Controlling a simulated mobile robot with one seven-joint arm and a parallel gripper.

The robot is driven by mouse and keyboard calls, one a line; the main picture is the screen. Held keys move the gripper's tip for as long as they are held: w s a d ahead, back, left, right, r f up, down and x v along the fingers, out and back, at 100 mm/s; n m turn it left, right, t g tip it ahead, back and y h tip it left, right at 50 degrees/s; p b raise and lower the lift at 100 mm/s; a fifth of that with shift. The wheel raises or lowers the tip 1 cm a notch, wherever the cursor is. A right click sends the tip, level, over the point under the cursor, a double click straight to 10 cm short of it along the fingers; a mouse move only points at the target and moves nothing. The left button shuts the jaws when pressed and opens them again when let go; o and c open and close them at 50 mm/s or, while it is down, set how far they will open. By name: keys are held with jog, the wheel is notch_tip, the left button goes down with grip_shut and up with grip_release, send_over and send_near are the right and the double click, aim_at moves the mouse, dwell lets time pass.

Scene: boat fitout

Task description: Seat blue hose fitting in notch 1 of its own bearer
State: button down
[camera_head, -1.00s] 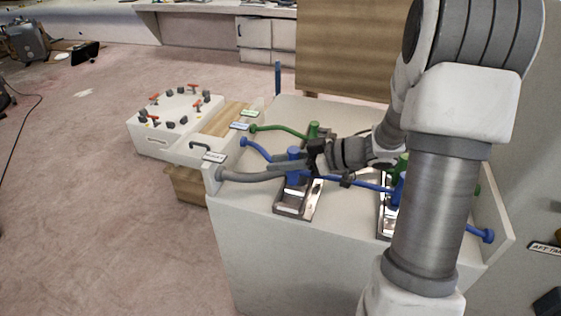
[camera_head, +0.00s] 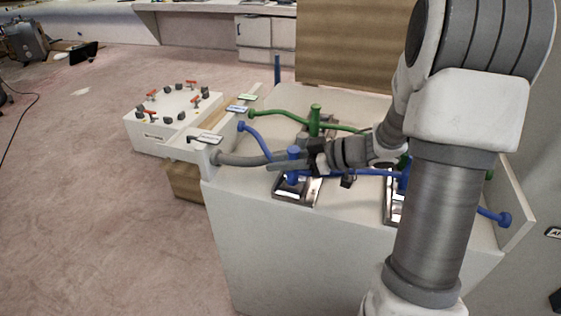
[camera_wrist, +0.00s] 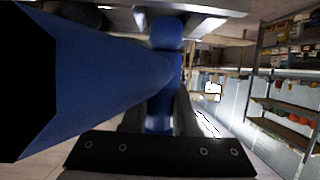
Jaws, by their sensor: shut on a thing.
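The blue hose fitting (camera_head: 293,166) is an upright blue post joined to blue hose, over the left metal bearer (camera_head: 283,197). My gripper (camera_head: 303,160) reaches it from the right and is shut on it. In the wrist view the blue fitting (camera_wrist: 160,98) stands between my fingers, with a thick blue hose filling the left side. A grey slab crosses the top of that view. The contact between fitting and notch is hidden, so I cannot tell whether it is seated. A second bearer (camera_head: 393,208) stands at right, partly behind my arm.
A grey hose (camera_head: 240,160) passes left of my gripper. A green fitting (camera_head: 315,118) with green hoses stands just behind. Blue hose ends show at left (camera_head: 241,126) and right (camera_head: 504,219). The white box top (camera_head: 235,185) is clear at front left. A valve panel (camera_head: 172,110) stands beyond.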

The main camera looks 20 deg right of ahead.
jog(key=shift+f, duration=0.65)
jog(key=c, duration=0.6)
grip_release()
jog(key=shift+r, duration=0.1)
jog(key=p+v, duration=0.4)
jog(key=v, duration=1.3)
jog(key=shift+s+p, duration=0.2)
jog(key=shift+p, duration=0.2)
jog(key=shift+d, duration=0.1)
